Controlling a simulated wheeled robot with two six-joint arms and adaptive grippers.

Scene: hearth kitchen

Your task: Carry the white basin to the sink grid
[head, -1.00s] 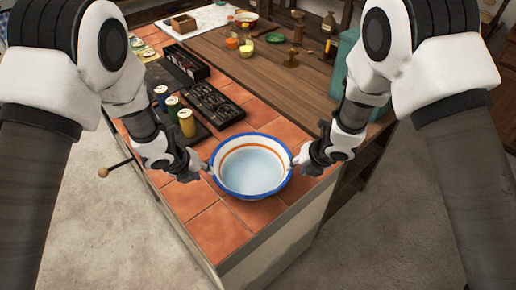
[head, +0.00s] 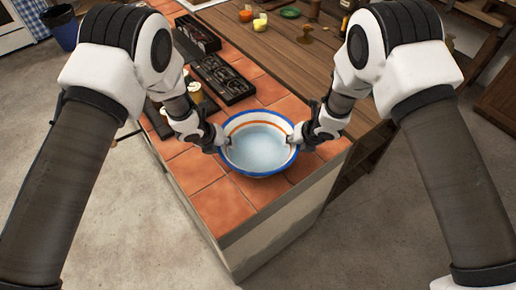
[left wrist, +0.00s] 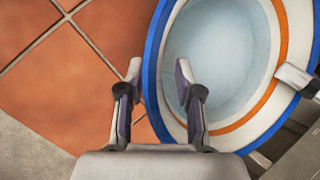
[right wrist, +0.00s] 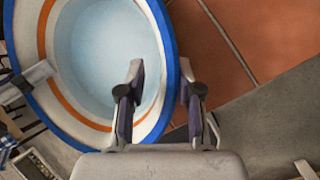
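The white basin (head: 258,168), with a blue rim and an orange band, is at the tiled counter corner in the head view; I cannot tell whether its base touches the tiles. Its interior looks pale blue. My left gripper (head: 224,143) is at its left rim. In the left wrist view its open fingers (left wrist: 159,72) straddle the rim, one inside and one outside. My right gripper (head: 297,137) is at the opposite rim. In the right wrist view its open fingers (right wrist: 162,72) straddle the rim with a visible gap. I cannot make out the sink grid.
A dark compartment tray (head: 225,82) and several jars (head: 194,88) stand behind the basin. Bare tiles (head: 222,207) lie in front of the basin, and open floor (head: 400,240) lies beside the counter.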

